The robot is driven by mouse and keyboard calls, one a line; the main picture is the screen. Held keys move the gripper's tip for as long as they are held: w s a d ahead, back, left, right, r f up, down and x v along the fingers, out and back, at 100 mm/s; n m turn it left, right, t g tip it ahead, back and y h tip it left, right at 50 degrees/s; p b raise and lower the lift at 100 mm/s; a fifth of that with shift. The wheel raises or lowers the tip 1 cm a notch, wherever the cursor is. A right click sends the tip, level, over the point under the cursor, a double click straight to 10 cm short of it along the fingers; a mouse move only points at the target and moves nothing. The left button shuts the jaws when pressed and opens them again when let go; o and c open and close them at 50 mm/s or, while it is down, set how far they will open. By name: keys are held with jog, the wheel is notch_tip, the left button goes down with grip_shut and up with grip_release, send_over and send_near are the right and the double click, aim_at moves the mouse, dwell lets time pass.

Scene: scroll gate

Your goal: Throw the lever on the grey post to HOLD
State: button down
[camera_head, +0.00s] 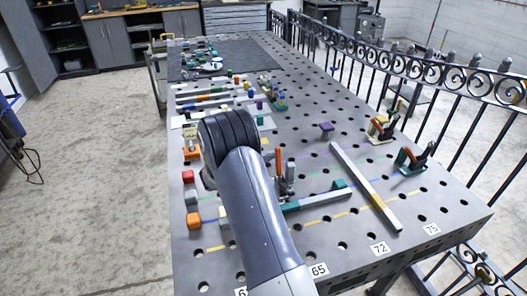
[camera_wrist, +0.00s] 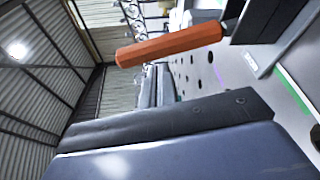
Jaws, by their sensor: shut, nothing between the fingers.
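The lever shows in the head view as an upright orange-red handle (camera_head: 278,162) just right of my arm. A grey post (camera_head: 290,172) stands close beside it, and its lower part is partly hidden by my arm. In the wrist view the orange handle (camera_wrist: 170,45) is large and close, crossing the upper middle, with a dark grey part at its right end. My gripper (camera_wrist: 170,118) fills the lower wrist view; it is shut and holds nothing. A gap shows between it and the handle in the picture. My arm hides the gripper in the head view. No HOLD mark is legible.
The perforated steel table (camera_head: 345,237) carries a long pale bar (camera_head: 366,187), a teal-ended bar (camera_head: 318,199) and two orange-handled clamps (camera_head: 381,127) (camera_head: 414,158) at the right. Coloured blocks (camera_head: 192,198) line the left edge. An ornate railing (camera_head: 440,75) runs along the right.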

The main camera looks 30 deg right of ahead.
jog(key=shift+s+a, duration=0.1)
jog(key=shift+s, duration=0.35)
jog(key=shift+s+f+b, duration=0.1)
jog(key=shift+b, duration=0.8)
jog(key=shift+s+m+b, duration=0.1)
jog(key=shift+m+b, duration=0.3)
jog(key=shift+b, duration=0.15)
jog(key=shift+s+a+b, duration=0.1)
jog(key=shift+b, duration=0.3)
jog(key=s+m+b, duration=0.1)
jog(key=b, duration=0.3)
jog(key=s+m+h+b, duration=0.1)
jog(key=m+b, duration=0.1)
jog(key=b, duration=0.3)
jog(key=s+a+m+h+b, duration=0.1)
jog(key=b, duration=0.4)
jog(key=shift+s+r+m, duration=0.4)
jog(key=shift+s+r+b, duration=0.1)
jog(key=shift+b, duration=0.35)
